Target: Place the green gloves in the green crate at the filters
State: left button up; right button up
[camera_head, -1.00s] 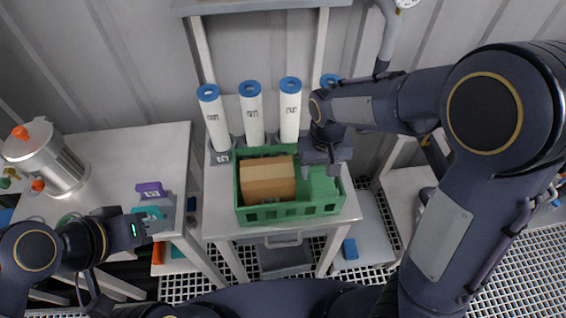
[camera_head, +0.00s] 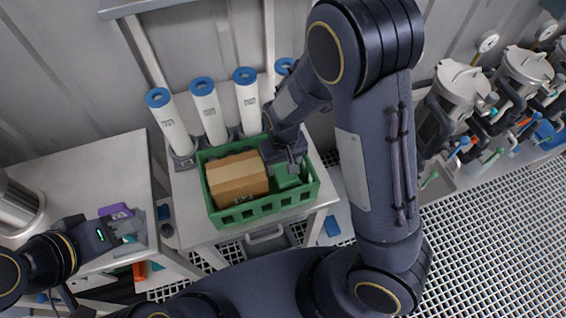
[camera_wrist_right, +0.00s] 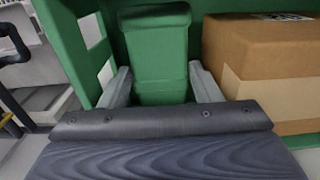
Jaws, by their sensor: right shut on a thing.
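The green crate (camera_head: 262,212) stands on a grey table in front of the white filter tubes (camera_head: 207,110). My right gripper (camera_head: 290,168) reaches down into the crate's right part. It is shut on the green gloves (camera_head: 287,182), a block-like green item. In the right wrist view the green gloves (camera_wrist_right: 157,45) stand between the two fingers (camera_wrist_right: 162,88), beside the crate wall (camera_wrist_right: 62,35). Whether they touch the crate floor is hidden. My left gripper (camera_head: 128,230) is low at the left table; its finger gap is unclear.
A brown cardboard box (camera_head: 238,178) fills the crate's left part, close to the gloves; it also shows in the right wrist view (camera_wrist_right: 265,60). A purple item (camera_head: 115,211) lies by my left gripper. Metal vessels (camera_head: 455,95) stand at the far right.

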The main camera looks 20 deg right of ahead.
jog(key=shift+f+b, duration=0.55)
jog(key=shift+f, duration=0.1)
jog(key=o, duration=0.7)
jog(key=shift+r, duration=0.1)
